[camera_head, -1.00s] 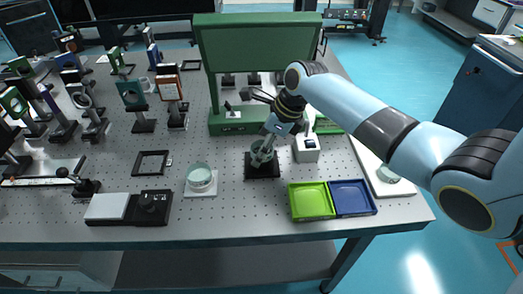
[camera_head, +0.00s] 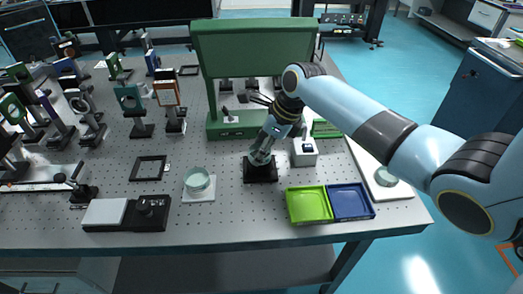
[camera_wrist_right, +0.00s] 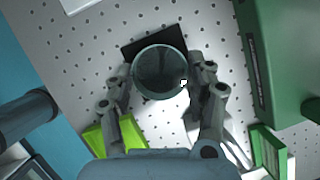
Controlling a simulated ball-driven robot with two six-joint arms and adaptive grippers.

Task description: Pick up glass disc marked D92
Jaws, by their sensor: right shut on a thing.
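My right gripper (camera_head: 261,157) points down over a black square base (camera_head: 261,174) near the middle of the table. In the right wrist view, its fingers (camera_wrist_right: 162,88) are shut on the sides of a round glass disc (camera_wrist_right: 158,72). The disc has a small white label whose text I cannot read. It is above the black base; whether it touches it is unclear. A second pale glass disc (camera_head: 197,179) lies on a white square plate to the left. Another disc (camera_head: 386,177) lies on a white board at right.
A green frame (camera_head: 255,55) stands behind the right gripper. A small white box (camera_head: 304,152) is close on its right. Green (camera_head: 308,205) and blue (camera_head: 350,201) trays lie in front. Several optic mounts crowd the left side.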

